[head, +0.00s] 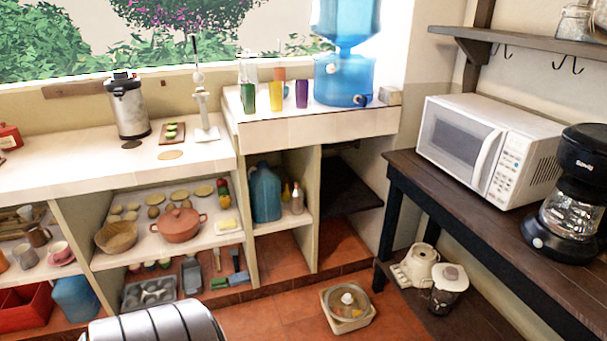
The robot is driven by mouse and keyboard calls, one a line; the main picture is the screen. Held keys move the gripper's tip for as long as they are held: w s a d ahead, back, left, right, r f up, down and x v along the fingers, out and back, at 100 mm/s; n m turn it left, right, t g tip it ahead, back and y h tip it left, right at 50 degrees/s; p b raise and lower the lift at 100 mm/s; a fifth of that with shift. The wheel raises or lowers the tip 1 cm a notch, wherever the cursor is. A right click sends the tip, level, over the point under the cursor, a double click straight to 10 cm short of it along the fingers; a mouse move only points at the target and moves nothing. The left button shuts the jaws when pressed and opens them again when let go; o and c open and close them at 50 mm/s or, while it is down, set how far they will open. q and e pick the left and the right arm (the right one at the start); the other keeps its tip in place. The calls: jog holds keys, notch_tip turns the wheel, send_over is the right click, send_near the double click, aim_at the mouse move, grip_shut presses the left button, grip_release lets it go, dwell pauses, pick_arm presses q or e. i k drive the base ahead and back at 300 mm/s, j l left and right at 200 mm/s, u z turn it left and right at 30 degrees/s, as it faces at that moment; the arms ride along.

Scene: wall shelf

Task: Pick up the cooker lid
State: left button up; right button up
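Which thing is the cooker lid is not certain. A square cream appliance (347,321) stands on the tiled floor near the bottom middle. A round, see-through lid (346,299) with a pale knob in its middle appears to lie on top of it. A reddish clay pot (179,228) with its own domed lid (178,216) sits on the shelf under the counter. A tall silver pot (128,107) with a black top stands on the counter at the left. Neither of my grippers shows in the head view.
A wooden table at the right bears a white microwave (487,150) and a black coffee maker (572,200). Below it stand a cream appliance (416,268) and a blender jar (447,289). A blue water dispenser (343,78) stands on the raised counter. Floor around the square appliance is clear.

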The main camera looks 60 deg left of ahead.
aim_at(347, 302)
jog(key=u, duration=1.4)
jog(key=i+j, duration=0.2)
jog(key=i+z, duration=0.05)
jog(key=i, duration=0.05)
